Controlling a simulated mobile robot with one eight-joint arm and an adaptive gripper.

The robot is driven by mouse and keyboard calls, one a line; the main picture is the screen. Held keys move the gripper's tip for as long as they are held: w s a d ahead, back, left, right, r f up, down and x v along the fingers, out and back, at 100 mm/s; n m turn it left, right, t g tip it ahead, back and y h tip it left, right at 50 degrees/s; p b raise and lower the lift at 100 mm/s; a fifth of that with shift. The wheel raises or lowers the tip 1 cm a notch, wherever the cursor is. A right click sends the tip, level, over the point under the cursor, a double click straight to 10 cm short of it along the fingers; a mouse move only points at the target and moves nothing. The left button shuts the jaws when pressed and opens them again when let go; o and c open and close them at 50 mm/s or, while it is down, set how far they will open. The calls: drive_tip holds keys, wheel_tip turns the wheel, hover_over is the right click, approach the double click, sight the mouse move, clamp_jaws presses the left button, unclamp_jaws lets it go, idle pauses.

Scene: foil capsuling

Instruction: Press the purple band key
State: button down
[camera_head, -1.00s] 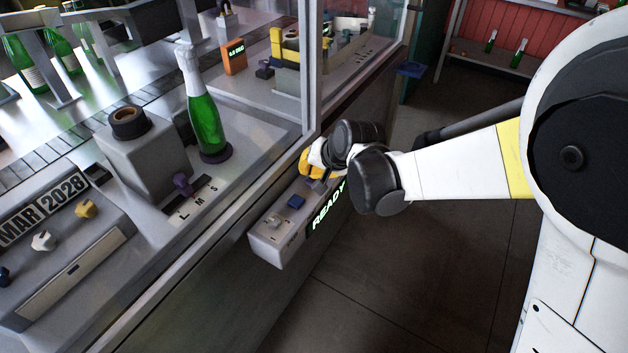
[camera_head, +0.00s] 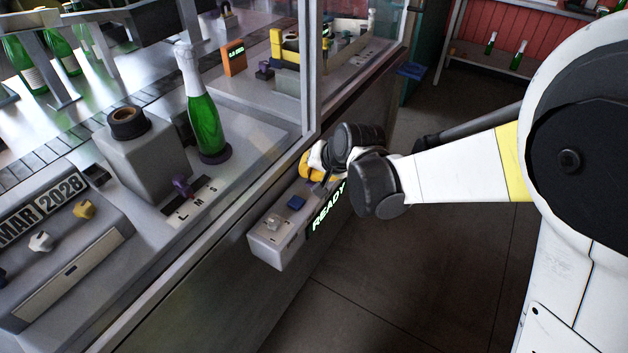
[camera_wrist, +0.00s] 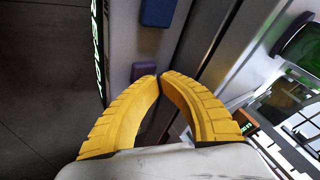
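The purple key (camera_wrist: 144,70) sits on the grey control box (camera_head: 270,248), and in the wrist view it lies right at my fingertips. My gripper (camera_wrist: 158,77) has yellow ridged fingers with the tips together and nothing between them. I cannot tell whether the tips touch the key. In the head view my gripper (camera_head: 309,168) is over the far end of the box and hides the purple key. A blue key (camera_head: 296,203) is beside it on the box and also shows in the wrist view (camera_wrist: 157,12).
A pale toggle (camera_head: 272,223) stands on the box's near end, and a lit READY sign (camera_head: 328,207) is on its side. Behind are a green bottle (camera_head: 207,120), a purple selector knob (camera_head: 182,185) marked L, M, S, and a glass guard post (camera_head: 309,70). Open floor lies right.

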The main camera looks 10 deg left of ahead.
drive_tip(key=shift+f, duration=0.15)
idle(0.4)
drive_tip(key=shift+r+p, duration=0.6)
drive_tip(key=shift+r, duration=0.35)
drive_tip(key=shift+r, duration=0.1)
drive_tip(key=shift+r+p, duration=1.75)
drive_tip(key=shift+r, duration=0.65)
